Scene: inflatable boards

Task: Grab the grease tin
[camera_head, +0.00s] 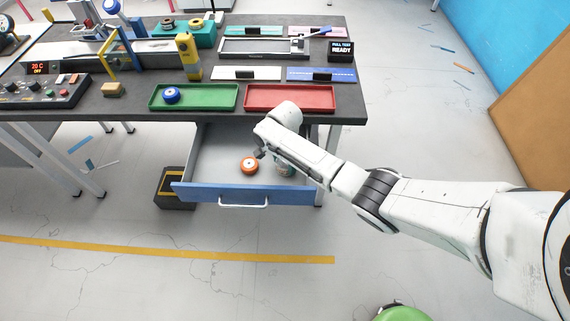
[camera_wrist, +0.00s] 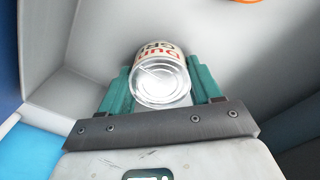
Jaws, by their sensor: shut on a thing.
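The grease tin (camera_wrist: 160,82) is a small round can with a shiny metal end and a pale label with red lettering, partly readable. In the wrist view it sits between the two teal fingers of my gripper (camera_wrist: 163,88), which are shut on it. In the head view the tin (camera_head: 285,170) is mostly hidden behind my arm, at the right inside the open drawer (camera_head: 218,189). My gripper (camera_head: 284,164) reaches down into that drawer. I cannot tell whether the tin touches the drawer floor.
An orange roll (camera_head: 249,166) lies in the drawer left of my gripper. A dark box (camera_head: 172,180) stands on the floor left of the drawer.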

